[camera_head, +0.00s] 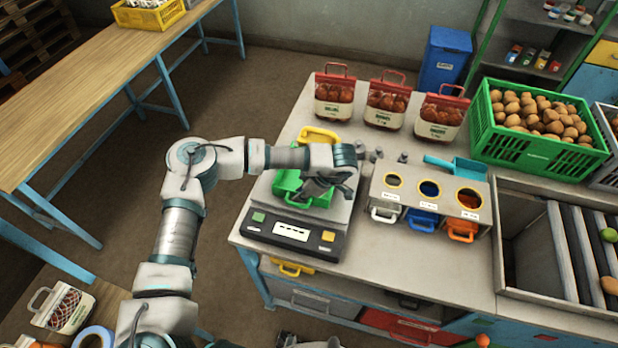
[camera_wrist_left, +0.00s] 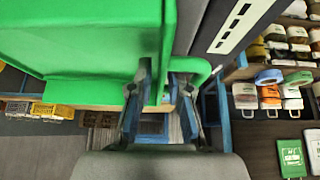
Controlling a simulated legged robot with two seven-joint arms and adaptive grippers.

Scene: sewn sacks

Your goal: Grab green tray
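The green tray (camera_head: 290,183) sits on the platform of a weighing scale (camera_head: 290,236) on the table. My left gripper (camera_head: 322,190) reaches down over the tray's right side and hides part of it. In the left wrist view the green tray (camera_wrist_left: 95,40) fills the upper left. My left gripper's fingers (camera_wrist_left: 163,100) are apart there, one on each side of the tray's edge. I cannot tell whether they touch it. My right gripper is not in view.
A yellow tray (camera_head: 320,134) lies just behind the scale. A bin block (camera_head: 425,205) with small drawers stands right of it. Red-topped bags (camera_head: 387,103) stand behind. A green crate (camera_head: 535,146) of round brown produce and a blue scoop (camera_head: 462,167) are farther right.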

